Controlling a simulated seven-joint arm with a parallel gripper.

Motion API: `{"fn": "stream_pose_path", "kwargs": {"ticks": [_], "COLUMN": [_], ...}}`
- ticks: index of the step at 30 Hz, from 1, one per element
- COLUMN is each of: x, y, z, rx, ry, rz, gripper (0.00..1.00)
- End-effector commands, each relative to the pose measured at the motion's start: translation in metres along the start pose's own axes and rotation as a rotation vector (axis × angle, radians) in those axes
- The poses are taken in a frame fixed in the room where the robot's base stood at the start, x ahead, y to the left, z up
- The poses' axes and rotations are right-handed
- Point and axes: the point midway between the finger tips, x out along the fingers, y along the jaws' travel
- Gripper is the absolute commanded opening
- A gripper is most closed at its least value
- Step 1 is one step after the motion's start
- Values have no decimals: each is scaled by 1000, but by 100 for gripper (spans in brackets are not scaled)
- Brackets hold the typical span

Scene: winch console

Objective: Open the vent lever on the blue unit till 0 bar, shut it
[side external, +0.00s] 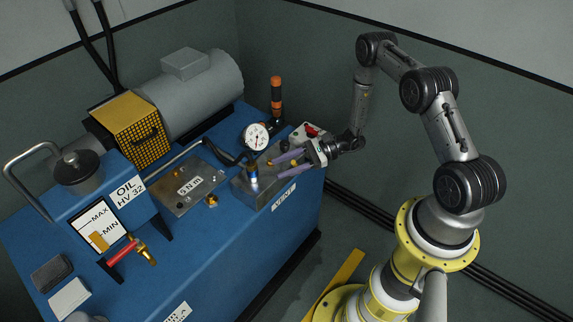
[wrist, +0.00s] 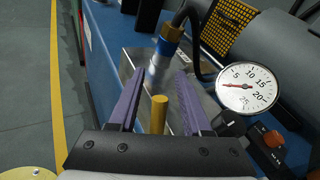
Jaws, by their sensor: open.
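The blue unit (side external: 225,240) carries a metal block with a label (side external: 284,196) on its front that seems to read VENT. My gripper (side external: 276,165) is open above this block, its purple fingers spread. In the wrist view, a yellow rod (wrist: 159,115), likely the vent lever, shows between the fingers (wrist: 161,76), with gaps on both sides. A silver and blue hose fitting (wrist: 163,62) stands beyond the fingertips. The pressure gauge (wrist: 247,87) has its red needle pointing left, a little below the 5 mark. The gauge also shows in the side view (side external: 256,136). The lever's base is hidden.
A black hose (wrist: 194,30) rises from the fitting. A red-orange knob (wrist: 272,138) sits right of the gripper. A plate marked 5 N m (side external: 190,186), a yellow mesh guard (side external: 132,128) and a grey motor (side external: 192,92) are further left. An orange-black signal post (side external: 276,98) stands behind.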

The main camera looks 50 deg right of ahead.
Motion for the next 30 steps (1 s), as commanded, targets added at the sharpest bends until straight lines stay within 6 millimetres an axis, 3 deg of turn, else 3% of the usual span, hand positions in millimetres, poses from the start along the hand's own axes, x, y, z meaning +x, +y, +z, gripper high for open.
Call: {"fn": "stream_pose_path", "kwargs": {"ticks": [8, 21, 30], "x": [-29, -118, -138], "y": [-1, -1, 0], "z": [0, 0, 0], "rx": [2, 0, 0], "ry": [2, 1, 1], "rz": [-6, -5, -1], "gripper": [48, 48, 48]}}
